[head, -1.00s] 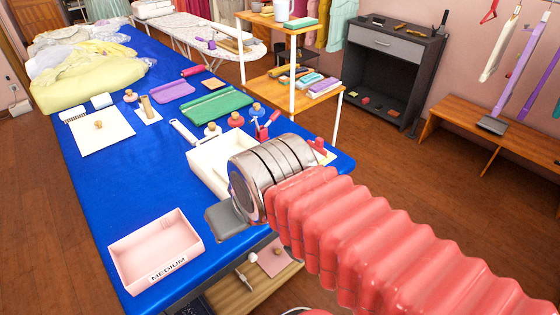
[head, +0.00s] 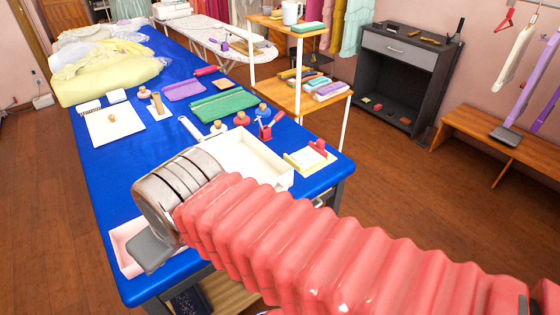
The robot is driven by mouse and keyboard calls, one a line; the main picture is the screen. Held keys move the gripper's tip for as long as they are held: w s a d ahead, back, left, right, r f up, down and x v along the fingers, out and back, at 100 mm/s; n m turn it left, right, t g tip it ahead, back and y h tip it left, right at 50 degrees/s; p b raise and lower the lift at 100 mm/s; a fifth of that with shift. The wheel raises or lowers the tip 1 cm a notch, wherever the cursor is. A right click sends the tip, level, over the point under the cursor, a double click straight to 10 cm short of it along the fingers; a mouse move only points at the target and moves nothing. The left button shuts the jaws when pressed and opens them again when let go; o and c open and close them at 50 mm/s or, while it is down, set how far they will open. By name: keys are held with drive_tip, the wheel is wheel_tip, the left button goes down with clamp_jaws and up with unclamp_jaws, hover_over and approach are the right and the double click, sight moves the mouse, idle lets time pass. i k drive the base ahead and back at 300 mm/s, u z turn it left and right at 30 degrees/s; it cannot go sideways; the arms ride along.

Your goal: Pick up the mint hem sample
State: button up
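I cannot single out the mint hem sample with certainty. A green folded cloth (head: 223,105) lies on the blue table, and a mint-green folded item (head: 308,27) lies on the top shelf of the wooden rack. Small coloured pieces (head: 378,107) lie in the dark cabinet, too small to tell apart.
The blue table (head: 110,180) holds a white tray (head: 283,178), a pale yellow sample with a red clip (head: 318,148), and wooden-knobbed pieces. The wooden rack (head: 322,99) stands behind its right side. A bench (head: 480,127) is at right. Brown floor lies open between.

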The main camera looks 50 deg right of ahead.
sight(302, 156)
drive_tip(key=u, duration=2)
drive_tip(key=k, duration=0.85)
drive_tip(key=z, duration=0.55)
